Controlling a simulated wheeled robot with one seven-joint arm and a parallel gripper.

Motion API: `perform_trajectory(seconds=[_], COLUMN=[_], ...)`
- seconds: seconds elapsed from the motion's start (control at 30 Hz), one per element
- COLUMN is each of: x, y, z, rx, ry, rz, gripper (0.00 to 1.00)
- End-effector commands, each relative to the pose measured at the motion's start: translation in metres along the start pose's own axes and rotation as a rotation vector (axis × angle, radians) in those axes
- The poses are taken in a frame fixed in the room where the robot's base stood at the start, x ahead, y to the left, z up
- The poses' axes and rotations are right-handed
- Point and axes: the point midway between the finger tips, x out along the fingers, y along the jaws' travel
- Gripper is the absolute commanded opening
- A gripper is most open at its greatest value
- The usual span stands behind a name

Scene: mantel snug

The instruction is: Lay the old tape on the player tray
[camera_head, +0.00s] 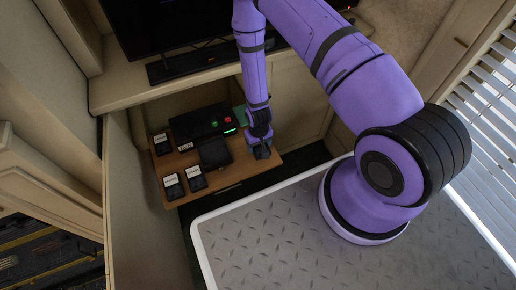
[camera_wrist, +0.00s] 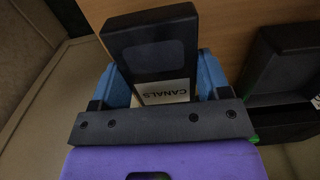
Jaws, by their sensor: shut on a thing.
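My gripper (camera_head: 262,150) is over the right end of the wooden shelf, right of the player. In the wrist view its blue fingers (camera_wrist: 163,80) are shut on a black tape (camera_wrist: 155,50) with a white label reading CANALS. Whether this tape touches the shelf is unclear. The black player (camera_head: 203,122) has a red and a green button and a lit green strip. Its dark player tray (camera_head: 214,153) sticks out in front and looks empty. In the wrist view the tray (camera_wrist: 288,65) is to the right of the held tape, apart from it.
Several other black tapes with white labels lie on the wooden shelf (camera_head: 235,172): two at front left (camera_head: 173,187) (camera_head: 195,179), two by the player's left side (camera_head: 161,144) (camera_head: 186,147). A green object (camera_head: 240,115) is behind my gripper. A television (camera_head: 190,22) is above.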

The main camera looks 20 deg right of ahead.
Motion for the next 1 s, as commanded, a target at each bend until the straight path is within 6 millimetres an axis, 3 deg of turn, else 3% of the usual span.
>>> perform_trajectory(seconds=[0.3,0.7,0.73,0.8,0.83,1.0], x=[0.034,0.038,0.038,0.038,0.038,0.038], y=[0.0,0.0,0.0,0.0,0.0,0.0], z=[-0.004,-0.004,-0.004,-0.004,-0.004,-0.004], rx=[0.001,0.0,0.0,0.0,0.0,0.0], ry=[0.0,0.0,0.0,0.001,0.001,0.001], rz=[0.0,0.0,0.0,0.0,0.0,0.0], gripper=[0.44,0.44,0.74,0.91,0.95,0.95])
